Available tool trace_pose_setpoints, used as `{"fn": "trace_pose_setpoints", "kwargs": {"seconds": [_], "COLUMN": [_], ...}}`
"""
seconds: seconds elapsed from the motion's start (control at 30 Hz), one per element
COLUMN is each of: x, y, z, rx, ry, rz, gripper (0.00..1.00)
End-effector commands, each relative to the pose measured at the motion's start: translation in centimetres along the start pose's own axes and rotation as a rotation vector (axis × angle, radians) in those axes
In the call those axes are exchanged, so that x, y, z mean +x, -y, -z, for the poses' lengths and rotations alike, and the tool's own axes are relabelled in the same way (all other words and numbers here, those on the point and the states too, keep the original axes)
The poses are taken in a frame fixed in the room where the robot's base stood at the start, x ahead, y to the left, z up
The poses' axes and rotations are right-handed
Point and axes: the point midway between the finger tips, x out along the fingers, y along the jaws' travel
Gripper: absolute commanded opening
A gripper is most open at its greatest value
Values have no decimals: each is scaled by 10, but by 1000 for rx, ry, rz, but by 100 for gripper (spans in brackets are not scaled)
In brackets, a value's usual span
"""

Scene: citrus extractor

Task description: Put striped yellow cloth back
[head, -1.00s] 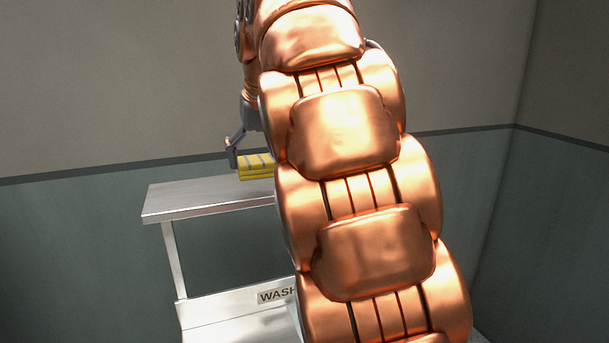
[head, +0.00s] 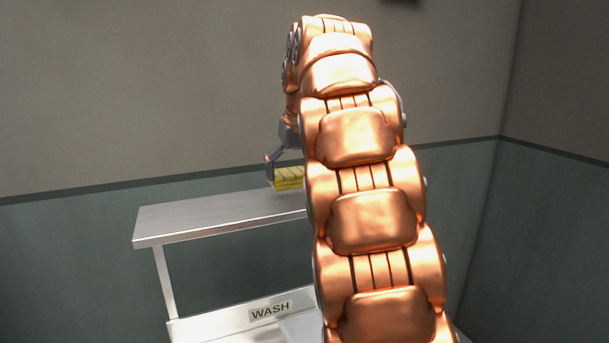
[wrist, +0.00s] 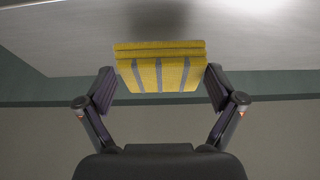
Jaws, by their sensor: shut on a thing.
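The striped yellow cloth (wrist: 160,72) is a folded block, yellow with grey stripes. In the wrist view it sits between the two fingers of my gripper (wrist: 158,88), which is shut on it. In the head view the cloth (head: 289,177) shows at the upper metal shelf (head: 215,213), near its back edge. My gripper (head: 272,165) is beside it, with its right part hidden behind my arm. I cannot tell whether the cloth touches the shelf.
Below the shelf is a metal surface with a WASH label (head: 270,311), partly hidden by my arm. The left part of the upper shelf is bare. A wall stands close behind the shelf, and another wall is on the right.

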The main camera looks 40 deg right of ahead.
Motion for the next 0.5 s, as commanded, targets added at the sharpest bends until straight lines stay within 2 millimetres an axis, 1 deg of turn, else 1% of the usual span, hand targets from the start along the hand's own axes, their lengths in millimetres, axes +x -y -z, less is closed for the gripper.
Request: {"fn": "trace_pose_setpoints", "kwargs": {"seconds": [0.03, 0.1, 0.33, 0.5], "x": [0, 1, 4, 8], "y": [-5, -9, -17, -32], "z": [2, 4, 8, 15], "rx": [1, 1, 1, 1], "ry": [0, -1, -1, 0], "rz": [0, 0, -1, 0], "gripper": [65, 65, 65, 65]}}
